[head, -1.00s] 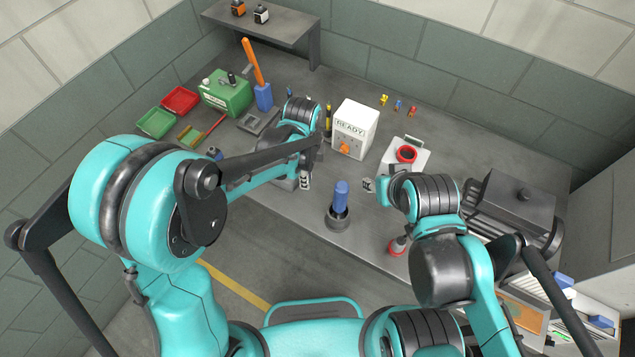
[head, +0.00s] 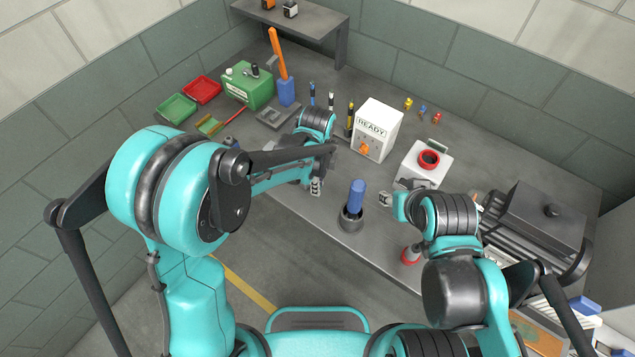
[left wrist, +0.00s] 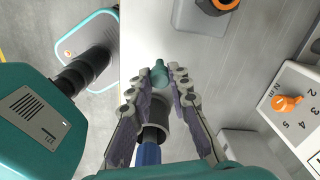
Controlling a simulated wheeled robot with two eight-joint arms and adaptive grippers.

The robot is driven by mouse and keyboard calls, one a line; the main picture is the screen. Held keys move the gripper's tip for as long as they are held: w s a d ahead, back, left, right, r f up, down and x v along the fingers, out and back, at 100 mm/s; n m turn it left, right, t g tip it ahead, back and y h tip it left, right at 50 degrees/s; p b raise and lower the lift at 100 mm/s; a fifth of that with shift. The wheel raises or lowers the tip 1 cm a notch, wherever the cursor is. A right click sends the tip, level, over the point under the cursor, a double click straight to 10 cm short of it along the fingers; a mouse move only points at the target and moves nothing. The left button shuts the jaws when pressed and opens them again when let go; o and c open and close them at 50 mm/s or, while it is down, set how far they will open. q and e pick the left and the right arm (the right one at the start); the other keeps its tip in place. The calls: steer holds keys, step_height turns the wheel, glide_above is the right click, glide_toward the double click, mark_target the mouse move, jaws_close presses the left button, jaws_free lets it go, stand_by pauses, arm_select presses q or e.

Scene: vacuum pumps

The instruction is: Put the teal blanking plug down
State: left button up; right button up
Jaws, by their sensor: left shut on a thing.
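The teal blanking plug (left wrist: 159,72) shows in the left wrist view between the fingertips of my left gripper (left wrist: 158,82), which is shut on it. In the head view my left gripper (head: 316,187) is over the front part of the bench, left of the blue-handled tool, and I cannot make out the plug there. The wrist view does not show clearly whether the plug touches a surface. My right gripper (head: 385,199) shows only in small part, right of the blue-handled tool; its fingers are mostly hidden by its arm.
A blue-handled tool (head: 357,196) stands upright in a dark round holder (head: 350,221) near the front edge. A white READY box (head: 378,130) with an orange knob stands behind. A white block with a red ring (head: 429,159) is to its right. Green (head: 176,109) and red (head: 202,90) trays lie far left.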

arm_select(q)
steer(key=shift+f+b, duration=0.45)
steer(key=shift+f, duration=0.45)
steer(key=shift+f, duration=0.15)
steer(key=shift+f+b, duration=0.6)
steer(key=shift+b, duration=0.1)
steer(key=shift+f, duration=0.2)
steer(key=o, duration=0.8)
step_height(320, 180, up, 12)
